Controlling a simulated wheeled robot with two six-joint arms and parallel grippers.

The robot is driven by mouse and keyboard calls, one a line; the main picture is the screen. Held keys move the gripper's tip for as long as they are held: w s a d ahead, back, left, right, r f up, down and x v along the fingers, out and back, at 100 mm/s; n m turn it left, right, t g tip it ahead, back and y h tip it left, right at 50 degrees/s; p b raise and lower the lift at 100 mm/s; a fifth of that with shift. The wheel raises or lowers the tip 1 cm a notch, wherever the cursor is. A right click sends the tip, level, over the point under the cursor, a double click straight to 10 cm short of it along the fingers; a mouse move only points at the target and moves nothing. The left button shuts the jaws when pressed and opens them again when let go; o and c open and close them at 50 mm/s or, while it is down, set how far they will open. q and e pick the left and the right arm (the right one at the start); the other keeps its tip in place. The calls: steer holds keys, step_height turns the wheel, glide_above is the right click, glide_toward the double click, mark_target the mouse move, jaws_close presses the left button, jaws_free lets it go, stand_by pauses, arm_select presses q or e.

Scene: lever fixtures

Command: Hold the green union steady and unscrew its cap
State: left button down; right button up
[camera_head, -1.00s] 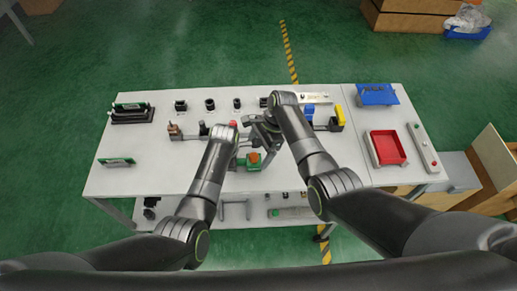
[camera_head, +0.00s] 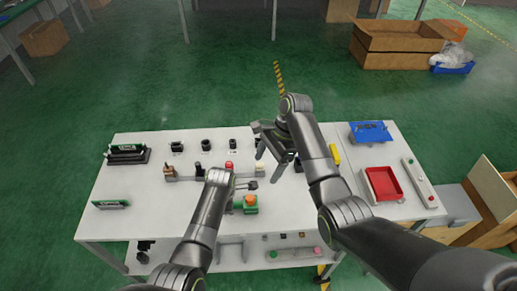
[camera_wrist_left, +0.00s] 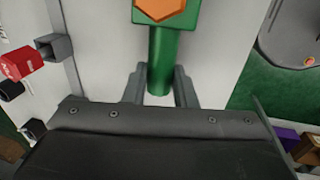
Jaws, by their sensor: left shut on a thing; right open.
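The green union (camera_head: 237,207) stands on the table near its front middle, with an orange cap (camera_head: 251,199) on it. In the left wrist view the orange hexagonal cap (camera_wrist_left: 160,9) sits on a green block, and a green pipe (camera_wrist_left: 163,60) runs down from it. My left gripper (camera_wrist_left: 160,85) is shut on the green pipe, one finger on each side. In the head view the left gripper (camera_head: 244,184) is small beside the union. My right gripper (camera_head: 270,151) is open and empty, beyond the union and apart from the cap.
A row of black fittings (camera_head: 205,146) stands along the back of the table. A red knob (camera_head: 229,165) is close to my left wrist. A red tray (camera_head: 384,184) and a blue bin (camera_head: 370,132) are at the right. Bare tabletop (camera_head: 160,215) lies left of the union.

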mark_target(251, 197)
steer(key=shift+s+a+f, duration=0.1)
steer(key=shift+f, duration=0.35)
steer(key=shift+c, duration=1.2)
arm_select(q)
steer(key=shift+r, duration=0.1)
arm_select(e)
steer(key=shift+x, duration=1)
steer(key=shift+c, duration=1.1)
steer(key=x, duration=1.1)
steer(key=shift+a+f, duration=0.15)
steer(key=shift+f, duration=0.15)
steer(key=shift+c, duration=0.3)
steer(key=c, duration=0.9)
steer(key=o, duration=1.1)
steer(key=shift+c, duration=0.2)
